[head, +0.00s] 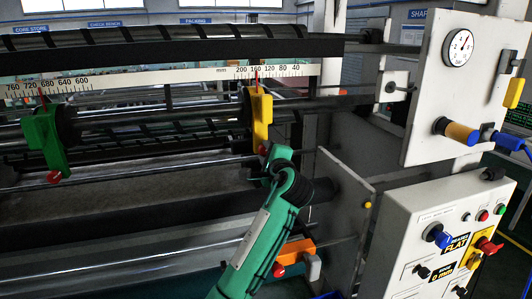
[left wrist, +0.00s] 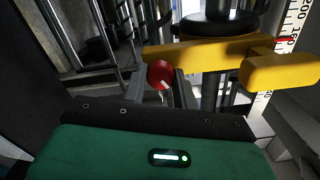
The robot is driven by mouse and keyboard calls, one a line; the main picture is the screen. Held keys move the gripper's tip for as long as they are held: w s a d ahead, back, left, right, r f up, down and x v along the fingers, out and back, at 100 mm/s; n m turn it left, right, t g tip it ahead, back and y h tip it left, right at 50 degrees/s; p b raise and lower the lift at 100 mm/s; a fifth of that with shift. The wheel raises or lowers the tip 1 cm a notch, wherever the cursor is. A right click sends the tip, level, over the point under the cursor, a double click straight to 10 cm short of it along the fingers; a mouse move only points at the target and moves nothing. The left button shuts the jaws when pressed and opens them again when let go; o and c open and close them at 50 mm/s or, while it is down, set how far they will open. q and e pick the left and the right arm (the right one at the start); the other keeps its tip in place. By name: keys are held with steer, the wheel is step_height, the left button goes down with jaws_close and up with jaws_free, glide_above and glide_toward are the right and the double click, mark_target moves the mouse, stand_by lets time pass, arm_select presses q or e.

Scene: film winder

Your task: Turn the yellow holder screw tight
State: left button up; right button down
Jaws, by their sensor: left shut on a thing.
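The yellow holder (head: 261,115) sits on the upper shaft, with its red pointer near 160 on the scale. Its red screw (head: 263,150) is at its lower end, mostly hidden by my gripper in the head view. My left gripper (head: 268,156) reaches up from below and is shut on that screw. In the left wrist view the red screw head (left wrist: 160,73), with a pale mark on it, shows between my fingers, just below the yellow holder (left wrist: 215,54). My right gripper is in neither view.
A green holder (head: 46,140) with a red screw hangs at the left on the same shaft. An orange holder (head: 293,252) is low beside my left arm. The scale (head: 150,82) runs above. A white control box (head: 430,235) stands at the right.

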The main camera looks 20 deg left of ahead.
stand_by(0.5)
arm_select(q)
steer(key=o, duration=1)
steer(key=shift+c, duration=0.2)
steer(key=b+v, duration=0.7)
steer(key=v, duration=0.6)
steer(key=shift+s+d, duration=0.3)
